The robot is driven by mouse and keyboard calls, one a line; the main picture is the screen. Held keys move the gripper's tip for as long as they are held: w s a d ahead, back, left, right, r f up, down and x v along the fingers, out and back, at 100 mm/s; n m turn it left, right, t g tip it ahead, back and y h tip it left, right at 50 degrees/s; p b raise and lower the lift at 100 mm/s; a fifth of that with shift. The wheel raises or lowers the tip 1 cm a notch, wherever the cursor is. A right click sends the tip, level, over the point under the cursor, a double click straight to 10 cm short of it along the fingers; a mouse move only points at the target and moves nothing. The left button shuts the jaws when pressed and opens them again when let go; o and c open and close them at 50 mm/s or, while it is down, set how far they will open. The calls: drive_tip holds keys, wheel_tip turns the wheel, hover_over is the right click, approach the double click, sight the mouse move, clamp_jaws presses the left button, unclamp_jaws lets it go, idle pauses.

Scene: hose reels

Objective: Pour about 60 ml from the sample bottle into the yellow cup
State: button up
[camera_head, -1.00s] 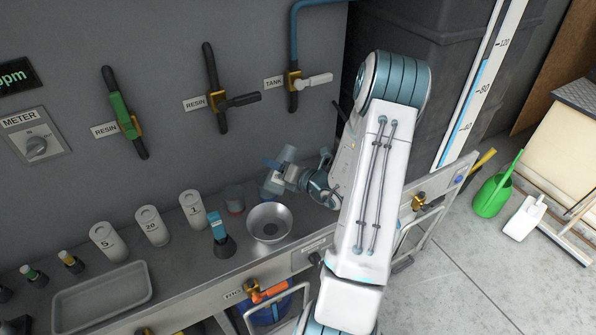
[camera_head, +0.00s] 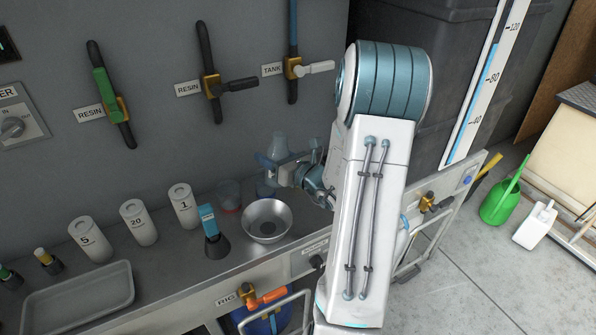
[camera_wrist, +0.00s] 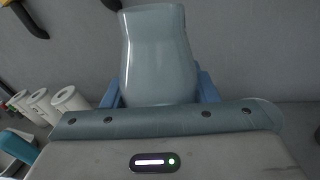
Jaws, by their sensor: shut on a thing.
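My gripper (camera_head: 274,168) is shut around a clear, grey-blue bottle (camera_head: 278,147), likely the sample bottle, held upright above the counter near the wall. In the wrist view the bottle (camera_wrist: 158,50) stands between the blue fingers, and its contents cannot be made out. A clear cup with a reddish base (camera_head: 230,195) stands on the counter below and left of my gripper. A bluish cup (camera_head: 265,188) stands behind the steel bowl, partly hidden. I cannot make out a yellow cup in either view.
A steel bowl (camera_head: 268,221) sits near the counter's front edge. A dark stand with a blue top (camera_head: 212,232) is left of it. White numbered canisters (camera_head: 183,206) and a grey tray (camera_head: 78,300) are farther left. Valve handles (camera_head: 238,86) stick out from the wall.

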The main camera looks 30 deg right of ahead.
drive_tip(key=shift+a+f+n+b, duration=0.25)
drive_tip(key=shift+n+b, duration=0.65)
drive_tip(key=shift+b, duration=0.55)
drive_tip(key=shift+r+n+t+b, duration=0.15)
drive_tip(key=shift+n+t+b, duration=0.15)
drive_tip(key=shift+n+b, duration=0.15)
drive_tip(key=shift+s, duration=0.1)
